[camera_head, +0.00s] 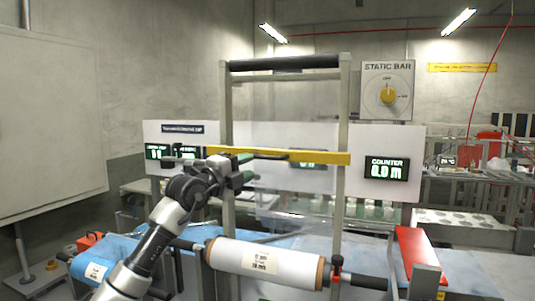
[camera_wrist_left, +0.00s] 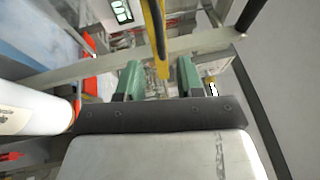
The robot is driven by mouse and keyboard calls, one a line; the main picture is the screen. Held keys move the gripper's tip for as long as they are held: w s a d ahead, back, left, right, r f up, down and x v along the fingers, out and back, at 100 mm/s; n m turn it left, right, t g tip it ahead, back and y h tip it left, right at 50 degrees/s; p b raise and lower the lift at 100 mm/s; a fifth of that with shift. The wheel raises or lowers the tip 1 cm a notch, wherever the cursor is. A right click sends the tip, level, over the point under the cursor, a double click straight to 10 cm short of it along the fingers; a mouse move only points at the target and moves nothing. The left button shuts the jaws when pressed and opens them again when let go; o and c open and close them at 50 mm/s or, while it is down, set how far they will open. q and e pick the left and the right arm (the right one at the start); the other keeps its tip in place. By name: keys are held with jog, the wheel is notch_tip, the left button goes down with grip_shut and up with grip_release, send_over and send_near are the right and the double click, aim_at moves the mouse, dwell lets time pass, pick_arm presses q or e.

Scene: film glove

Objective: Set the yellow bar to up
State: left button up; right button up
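The yellow bar (camera_head: 325,158) lies level across the two uprights of a grey frame, with a black handle (camera_head: 268,154) on its front. My left gripper (camera_head: 242,170) is in front of the bar's left part, close to the handle. In the left wrist view, the yellow bar (camera_wrist_left: 158,40) shows beyond and between the two green fingers of my left gripper (camera_wrist_left: 160,80). The fingers are apart, with gaps on both sides of the bar. I cannot tell how far the bar lies beyond the fingertips. My right gripper is not in view.
A white film roll (camera_head: 265,263) lies below the bar, by a red block (camera_head: 418,258) at the right. Behind the bar are white panels with a counter display (camera_head: 386,169). A STATIC BAR panel (camera_head: 387,90) with a yellow knob hangs at the upper right.

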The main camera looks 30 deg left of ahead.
aim_at(265, 158)
pick_arm(q)
jog(key=p+x, duration=0.2)
jog(key=x, duration=0.4)
jog(key=shift+w+d+r, duration=0.15)
jog(key=shift+r, duration=0.05)
jog(key=shift+w+d+p, duration=0.1)
jog(key=shift+w+p, duration=0.4)
jog(key=shift+w, duration=0.2)
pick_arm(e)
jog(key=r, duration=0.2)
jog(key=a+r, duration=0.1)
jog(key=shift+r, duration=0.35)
pick_arm(q)
jog(key=shift+c, duration=0.2)
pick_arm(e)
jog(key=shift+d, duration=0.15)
pick_arm(q)
jog(key=shift+f, duration=0.1)
grip_shut()
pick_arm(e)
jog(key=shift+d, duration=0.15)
